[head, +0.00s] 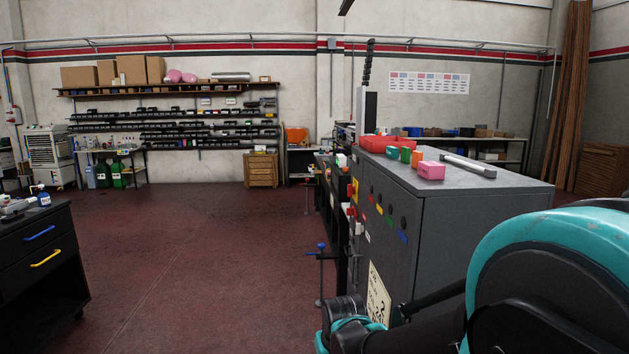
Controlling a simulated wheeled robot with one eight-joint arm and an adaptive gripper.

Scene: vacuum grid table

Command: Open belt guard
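I cannot make out a belt guard for certain in the head view. A large dark grey cabinet (480,240) stands at the right, with coloured knobs and a pale label plate (378,296) on its front. Behind its left side, a row of dark equipment with red and yellow parts recedes; details there are too small to tell. My teal and black arm fills the lower right corner and covers the cabinet's lower part. A dark jointed part of my arm shows low in front of the cabinet. My gripper's fingers do not show.
On the cabinet top lie a red tray (386,143), a pink block (431,171) and a grey bar (468,166). A blue-handled clamp (321,262) stands left of the cabinet. A black drawer unit (45,262) is at the left. The red floor between is clear.

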